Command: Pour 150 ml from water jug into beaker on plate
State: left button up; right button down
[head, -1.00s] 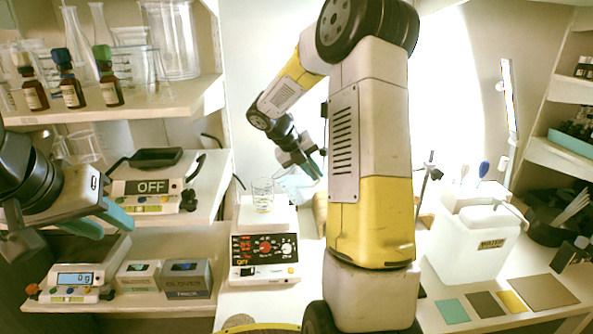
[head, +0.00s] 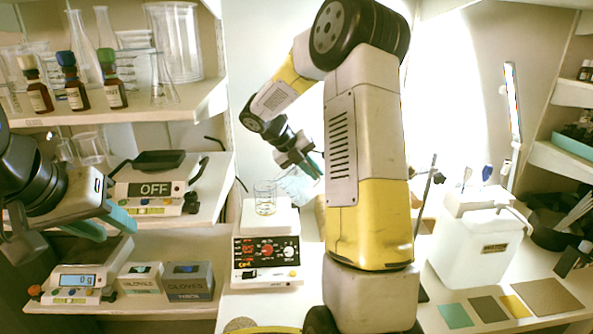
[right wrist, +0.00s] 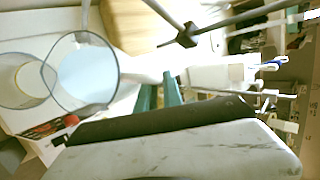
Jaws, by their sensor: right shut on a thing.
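A clear glass beaker (head: 265,203) stands upright on the white top plate (head: 280,219) of the device with red and white dials. My right gripper (head: 312,170) is shut on the clear water jug (head: 293,188), just right of the beaker. The jug looks tilted toward the beaker. In the right wrist view the jug's round mouth (right wrist: 85,42) shows beside the beaker (right wrist: 30,80), with teal fingers (right wrist: 160,100) behind it. No stream or water level can be made out. My left gripper (head: 105,226) is empty, its teal fingers apart, at the left shelves.
Left shelves hold brown bottles (head: 75,92), glassware, an OFF scale (head: 152,192), a scale reading 0 g (head: 78,282) and glove boxes (head: 188,280). A white container (head: 475,245) and coloured squares (head: 455,315) are on the right. A thin dark rod (head: 427,190) stands behind my arm.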

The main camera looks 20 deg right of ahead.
jog(key=shift+w+a+r+h, duration=0.25)
jog(key=shift+a+r+h, duration=0.1)
jog(key=shift+r+h, duration=0.35)
dwell(0.6)
jog(key=shift+s+f+y, duration=0.1)
jog(key=shift+f+y, duration=0.05)
jog(key=shift+y, duration=0.15)
jog(key=shift+w+a+r+g+h, duration=0.15)
jog(key=shift+r+g+h, duration=0.15)
jog(key=shift+r, duration=0.1)
jog(key=shift+w+a+r+g+h, duration=0.1)
jog(key=shift+a+r+g+h, duration=0.1)
jog(key=shift+r+h, duration=0.15)
dwell(2.7)
jog(key=shift+w+a+r+n, duration=0.1)
jog(key=shift+r+n, duration=0.2)
jog(key=shift+r, duration=1.05)
dwell(1.6)
